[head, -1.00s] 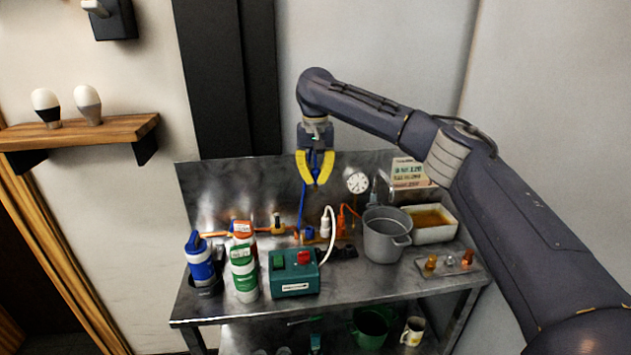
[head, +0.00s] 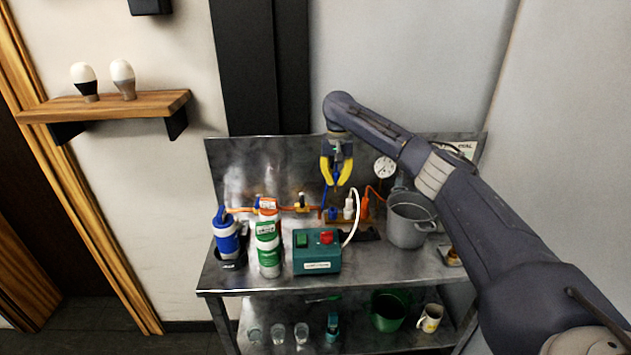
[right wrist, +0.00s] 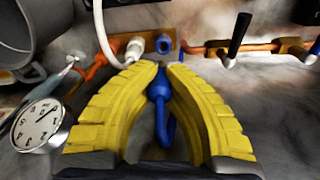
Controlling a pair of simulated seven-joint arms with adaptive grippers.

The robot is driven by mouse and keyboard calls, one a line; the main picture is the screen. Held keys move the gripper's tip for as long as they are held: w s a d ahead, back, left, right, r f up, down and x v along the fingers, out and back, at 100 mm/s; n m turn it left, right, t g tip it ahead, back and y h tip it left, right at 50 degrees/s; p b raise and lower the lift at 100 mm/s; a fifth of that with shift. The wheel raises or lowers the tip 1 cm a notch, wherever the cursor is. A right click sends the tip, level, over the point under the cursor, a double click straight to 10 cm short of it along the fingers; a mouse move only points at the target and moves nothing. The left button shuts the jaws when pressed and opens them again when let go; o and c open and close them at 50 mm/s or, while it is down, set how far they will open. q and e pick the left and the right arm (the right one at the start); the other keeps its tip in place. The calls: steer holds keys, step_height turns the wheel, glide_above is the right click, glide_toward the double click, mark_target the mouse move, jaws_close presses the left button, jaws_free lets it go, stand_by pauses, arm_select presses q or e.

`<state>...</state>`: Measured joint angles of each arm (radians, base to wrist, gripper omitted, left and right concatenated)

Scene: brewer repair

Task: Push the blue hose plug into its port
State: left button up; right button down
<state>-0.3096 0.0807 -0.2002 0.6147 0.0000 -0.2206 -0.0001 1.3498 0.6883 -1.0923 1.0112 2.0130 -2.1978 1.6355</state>
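My right gripper (head: 336,183), with yellow fingers, hangs above the port row at the back of the metal bench. Its fingers are closed around the blue hose plug (right wrist: 159,88), whose nose is between the fingertips. The blue hose hangs from the plug and also shows in the head view (head: 323,197). The blue port (right wrist: 164,44) is an open blue ring just beyond the fingertips in the right wrist view; it shows below the gripper in the head view (head: 333,213). Plug and port look apart. My left gripper is not in view.
A white plug (right wrist: 135,48) and an orange plug (right wrist: 97,66) sit beside the blue port. A pressure gauge (head: 385,167) and grey pot (head: 408,222) are to the right. A teal switch box (head: 317,262) and canisters (head: 268,262) stand in front.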

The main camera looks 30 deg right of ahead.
steer(key=shift+w+a, duration=0.1)
steer(key=shift+w, duration=0.35)
steer(key=shift+f, duration=0.4)
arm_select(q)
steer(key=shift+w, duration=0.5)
arm_select(e)
steer(key=shift+f, duration=3.35)
steer(key=shift+f, duration=1.65)
steer(key=c, duration=0.9)
jaws_free()
steer(key=shift+c, duration=0.2)
